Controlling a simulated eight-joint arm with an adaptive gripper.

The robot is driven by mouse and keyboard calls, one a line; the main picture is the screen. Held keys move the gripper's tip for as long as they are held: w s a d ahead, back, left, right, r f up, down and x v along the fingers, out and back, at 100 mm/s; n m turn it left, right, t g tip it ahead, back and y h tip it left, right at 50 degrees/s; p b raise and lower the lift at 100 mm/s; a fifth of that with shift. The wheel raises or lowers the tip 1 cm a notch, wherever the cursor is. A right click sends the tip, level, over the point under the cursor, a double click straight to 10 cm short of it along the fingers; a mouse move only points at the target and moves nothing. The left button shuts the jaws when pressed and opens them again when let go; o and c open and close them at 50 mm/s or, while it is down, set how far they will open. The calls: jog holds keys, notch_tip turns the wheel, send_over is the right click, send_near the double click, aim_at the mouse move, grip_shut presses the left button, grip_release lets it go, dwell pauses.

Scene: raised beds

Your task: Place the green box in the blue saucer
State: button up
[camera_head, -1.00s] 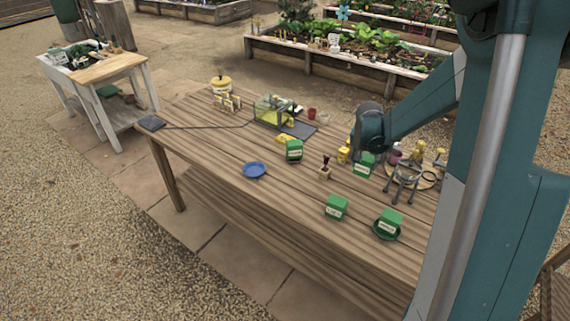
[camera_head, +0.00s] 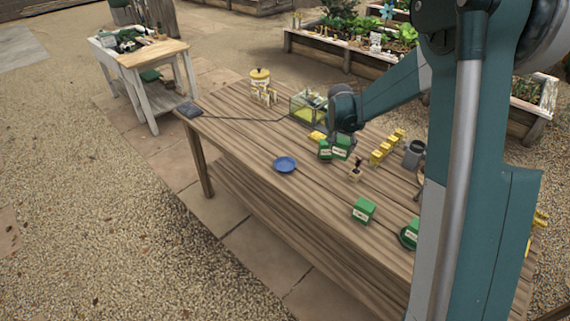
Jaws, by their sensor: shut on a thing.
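The blue saucer (camera_head: 285,164) lies empty on the wooden table, left of the green boxes. My gripper (camera_head: 344,137) is shut on a green box (camera_head: 342,148) with a white label. It is behind and to the right of the saucer; its fingers are mostly hidden by my wrist. Another green box (camera_head: 325,151) is just left of the held one and overlaps it in this view; I cannot tell if they touch. A third green box (camera_head: 363,209) stands nearer the front edge. A further green box (camera_head: 411,233) sits on a dark green saucer (camera_head: 404,243), partly hidden by my arm.
A small brown-topped item (camera_head: 356,171) and a row of yellow pieces (camera_head: 387,148) stand right of my gripper. A grey pot (camera_head: 413,153) is beyond them. A clear tank (camera_head: 307,107) and a yellow-lidded jar (camera_head: 260,80) stand at the back. The table around the blue saucer is clear.

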jog(key=r+n+p, duration=0.1)
jog(key=n, duration=0.1)
send_over(285, 166)
jog(key=shift+r+y, duration=0.15)
jog(key=shift+y, duration=0.15)
notch_tip(285, 166, down, 6)
jog(key=shift+f, duration=0.25)
jog(key=shift+f, duration=1.75)
jog(key=shift+f+b, duration=0.65)
jog(key=shift+b, duration=0.15)
jog(key=o, duration=0.9)
jog(key=shift+r, duration=0.2)
